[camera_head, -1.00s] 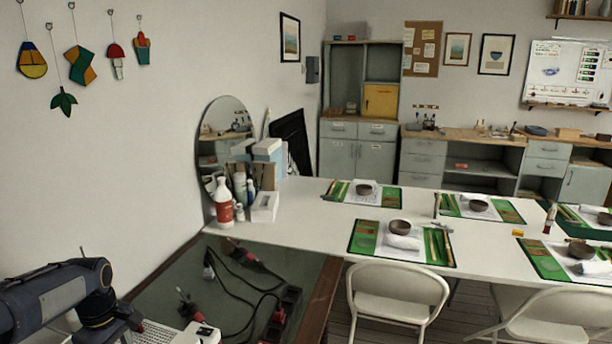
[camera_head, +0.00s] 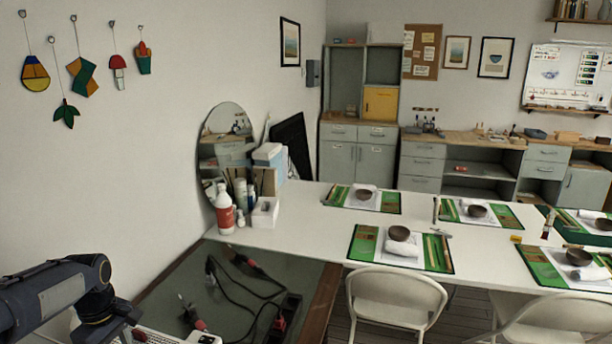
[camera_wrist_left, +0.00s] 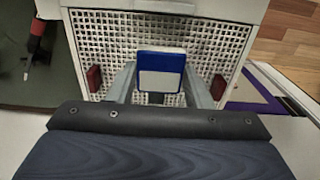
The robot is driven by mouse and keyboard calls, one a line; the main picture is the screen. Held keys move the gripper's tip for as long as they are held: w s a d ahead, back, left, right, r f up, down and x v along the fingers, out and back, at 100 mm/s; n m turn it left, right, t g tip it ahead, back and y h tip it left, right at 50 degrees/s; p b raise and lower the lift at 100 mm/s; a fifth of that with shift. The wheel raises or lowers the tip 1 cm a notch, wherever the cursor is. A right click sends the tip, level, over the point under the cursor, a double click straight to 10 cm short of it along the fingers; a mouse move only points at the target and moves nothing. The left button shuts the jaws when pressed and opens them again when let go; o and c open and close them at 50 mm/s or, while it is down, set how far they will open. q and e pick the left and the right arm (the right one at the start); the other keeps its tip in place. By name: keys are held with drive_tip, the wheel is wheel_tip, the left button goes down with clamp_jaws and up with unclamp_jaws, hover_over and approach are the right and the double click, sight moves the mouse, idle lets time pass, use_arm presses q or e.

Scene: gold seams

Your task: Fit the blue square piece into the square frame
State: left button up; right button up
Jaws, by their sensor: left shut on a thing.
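I cannot make out the square frame for certain. My right gripper is in neither view.
The grid unit has a dark red block (camera_wrist_left: 94,78) at the left and another (camera_wrist_left: 217,87) at the right. In the head view, black cables and tools lie on the green bench top (camera_head: 165,285). A white bottle with a red label (camera_head: 225,210) stands on the white table (camera_head: 300,225).

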use_arm(q)
drive_tip(key=shift+r+p, duration=2.2)
drive_tip(key=shift+r, duration=0.7)
